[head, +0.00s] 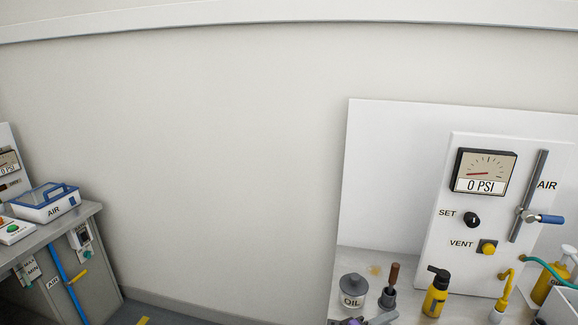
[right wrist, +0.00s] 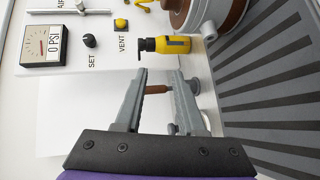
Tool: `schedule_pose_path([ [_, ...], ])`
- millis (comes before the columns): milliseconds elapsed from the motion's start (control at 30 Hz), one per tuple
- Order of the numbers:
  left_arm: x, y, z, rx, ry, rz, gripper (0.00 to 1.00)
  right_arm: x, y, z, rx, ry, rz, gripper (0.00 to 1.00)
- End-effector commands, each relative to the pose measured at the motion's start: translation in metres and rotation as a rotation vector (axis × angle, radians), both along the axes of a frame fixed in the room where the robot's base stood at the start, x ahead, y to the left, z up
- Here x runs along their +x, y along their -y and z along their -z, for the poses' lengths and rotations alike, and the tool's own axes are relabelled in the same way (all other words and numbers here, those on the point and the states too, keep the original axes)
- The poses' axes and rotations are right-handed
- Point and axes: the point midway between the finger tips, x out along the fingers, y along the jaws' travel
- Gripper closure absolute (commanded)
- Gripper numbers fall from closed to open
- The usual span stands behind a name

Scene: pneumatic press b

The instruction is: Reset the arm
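My right gripper (right wrist: 160,74) is open in the right wrist view, its two grey fingers apart with nothing held between them. A brown-handled tool (right wrist: 157,89) shows beyond the gap between the fingers; in the head view the handle (head: 394,273) stands upright in a small dark cup. Only a purple and grey bit of my right gripper shows at the bottom edge of the head view, in front of the oil can. My left gripper is in neither view.
The press panel (head: 434,240) carries a gauge (head: 484,172) reading 0 PSI, a SET knob (head: 472,220), a yellow VENT button (head: 487,247) and a blue-handled AIR valve (head: 545,218). An oil can (head: 353,290) and yellow bottle (head: 435,295) stand before it. A grey bench (head: 88,262) stands left.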

Motion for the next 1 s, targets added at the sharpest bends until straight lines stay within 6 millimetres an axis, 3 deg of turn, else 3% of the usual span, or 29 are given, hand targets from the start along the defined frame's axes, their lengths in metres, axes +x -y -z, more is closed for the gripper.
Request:
schedule_pose_path([
  [133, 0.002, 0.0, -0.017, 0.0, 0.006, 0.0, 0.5, -0.04, 0.022, -0.001, 0.201, -0.064, 0.027, 0.61],
  [300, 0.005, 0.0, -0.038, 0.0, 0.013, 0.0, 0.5, -0.1, 0.029, 0.005, 0.506, -0.115, 0.057, 0.61],
  [500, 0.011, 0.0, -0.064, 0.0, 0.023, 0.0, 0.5, -0.171, 0.005, 0.01, 0.903, -0.099, 0.086, 0.61],
  [600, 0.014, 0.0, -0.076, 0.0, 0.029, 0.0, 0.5, -0.195, -0.014, 0.009, 1.077, -0.062, 0.095, 0.61],
  [800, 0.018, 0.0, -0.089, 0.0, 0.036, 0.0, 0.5, -0.22, -0.04, 0.005, 1.298, 0.009, 0.106, 0.61],
  [1000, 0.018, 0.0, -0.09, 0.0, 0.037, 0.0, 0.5, -0.224, -0.047, 0.005, 1.352, 0.027, 0.107, 0.61],
])
